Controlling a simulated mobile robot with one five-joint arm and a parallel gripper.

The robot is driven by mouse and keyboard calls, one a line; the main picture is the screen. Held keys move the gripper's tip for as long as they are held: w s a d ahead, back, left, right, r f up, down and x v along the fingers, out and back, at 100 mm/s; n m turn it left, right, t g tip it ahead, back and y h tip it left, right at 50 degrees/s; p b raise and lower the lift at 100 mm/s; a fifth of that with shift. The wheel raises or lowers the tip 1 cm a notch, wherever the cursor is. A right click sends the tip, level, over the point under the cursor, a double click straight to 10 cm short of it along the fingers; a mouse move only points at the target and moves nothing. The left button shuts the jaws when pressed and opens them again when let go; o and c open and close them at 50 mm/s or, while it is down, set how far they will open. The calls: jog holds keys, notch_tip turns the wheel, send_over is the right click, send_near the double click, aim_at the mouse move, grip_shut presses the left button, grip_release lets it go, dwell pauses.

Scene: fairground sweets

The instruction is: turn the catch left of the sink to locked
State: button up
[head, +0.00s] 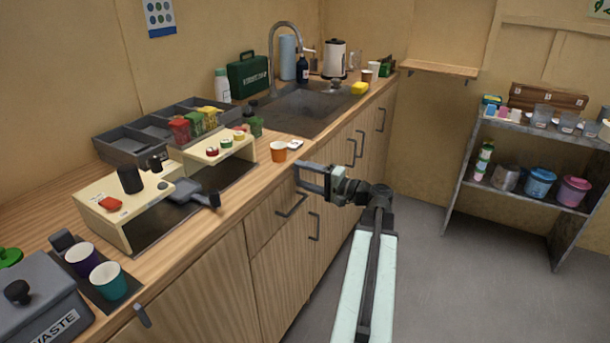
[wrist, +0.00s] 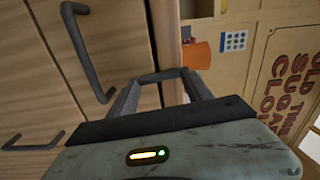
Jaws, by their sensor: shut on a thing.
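My gripper (head: 299,176) is at the upper front of the wooden cabinets, just below the counter edge and left of the sink (head: 300,108). In the wrist view its dark fingers (wrist: 160,76) come together at the counter's front edge. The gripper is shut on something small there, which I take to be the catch. The fingers hide the catch, so I cannot make out its shape or which way it is turned.
An orange cup (head: 278,151) and a small white item (head: 295,145) stand on the counter near the gripper. Cabinet handles (head: 292,206) stick out close below; one looms large in the wrist view (wrist: 88,55). A metal shelf (head: 530,130) stands at the right. The floor between is clear.

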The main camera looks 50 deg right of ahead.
jog(key=shift+m, duration=0.6)
jog(key=o, duration=1.4)
jog(key=shift+c, duration=0.2)
jog(key=v, duration=0.8)
jog(key=shift+a, duration=0.1)
